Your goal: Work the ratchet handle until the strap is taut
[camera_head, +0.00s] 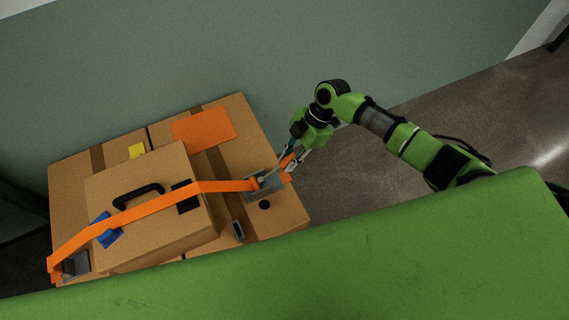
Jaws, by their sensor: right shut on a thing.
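The orange strap (150,207) runs over a raised cardboard box (165,238), from the left edge of the larger boxes to the ratchet. The ratchet (264,185) is a grey metal piece at the right side of the boxes. Its handle is small and partly hidden by the gripper. My right gripper (290,165) reaches down from the upper right and is shut at the ratchet's far right end, apparently on the handle. An orange strap end shows beside the fingers. I cannot tell how tight the strap is. My left gripper is out of view.
A black carry handle (138,195) and a blue piece (107,231) are on the raised box. A green wall stands behind; bare floor (350,190) lies right.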

